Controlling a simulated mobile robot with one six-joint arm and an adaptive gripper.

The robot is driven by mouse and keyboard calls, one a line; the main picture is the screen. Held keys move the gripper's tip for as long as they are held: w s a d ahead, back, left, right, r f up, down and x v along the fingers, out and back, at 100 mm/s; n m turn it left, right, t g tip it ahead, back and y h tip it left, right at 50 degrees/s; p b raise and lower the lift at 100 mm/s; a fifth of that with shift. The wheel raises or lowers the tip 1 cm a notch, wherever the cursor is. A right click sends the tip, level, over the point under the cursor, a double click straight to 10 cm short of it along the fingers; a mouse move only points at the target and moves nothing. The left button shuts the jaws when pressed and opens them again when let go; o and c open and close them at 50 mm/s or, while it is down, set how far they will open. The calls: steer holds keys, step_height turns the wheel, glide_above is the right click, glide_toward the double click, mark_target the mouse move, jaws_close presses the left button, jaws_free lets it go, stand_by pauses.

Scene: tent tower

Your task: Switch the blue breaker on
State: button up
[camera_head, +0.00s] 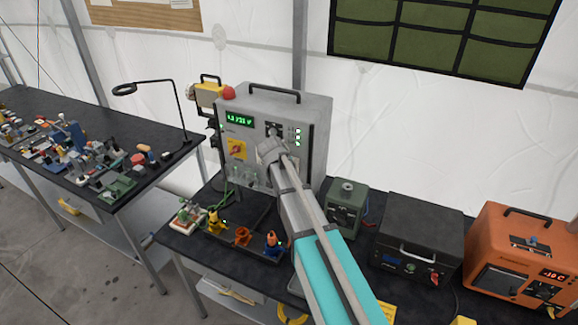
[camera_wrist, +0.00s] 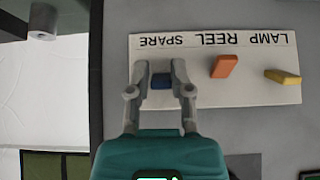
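The blue breaker (camera_wrist: 160,82) is a small lever on a white plate (camera_wrist: 240,95) on the grey cabinet, under the word SPARE, which appears upside down in the wrist view. My gripper (camera_wrist: 160,72) is open, with one finger on each side of the blue lever and a small gap visible at each side. I cannot tell whether a finger touches it. The orange lever (camera_wrist: 224,66) and the yellow lever (camera_wrist: 283,76) stand to its right, differently tilted. In the head view my gripper (camera_head: 268,148) is at the cabinet (camera_head: 312,130) front, and the blue lever is hidden.
A yellow plate with a red rotary switch (camera_head: 237,149) is left of my gripper. A black tray (camera_head: 262,212) with coloured connectors sits below. A green-grey box (camera_head: 346,207), a dark case (camera_head: 420,232) and an orange unit (camera_head: 525,240) stand to the right.

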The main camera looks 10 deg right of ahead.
steer(key=o, duration=0.4)
step_height(320, 180, up, 9)
steer(key=p, duration=0.9)
steer(key=shift+w+r, duration=0.1)
steer(key=shift+r, duration=0.05)
steer(key=shift+r+p, duration=0.4)
steer(key=shift+p, duration=0.2)
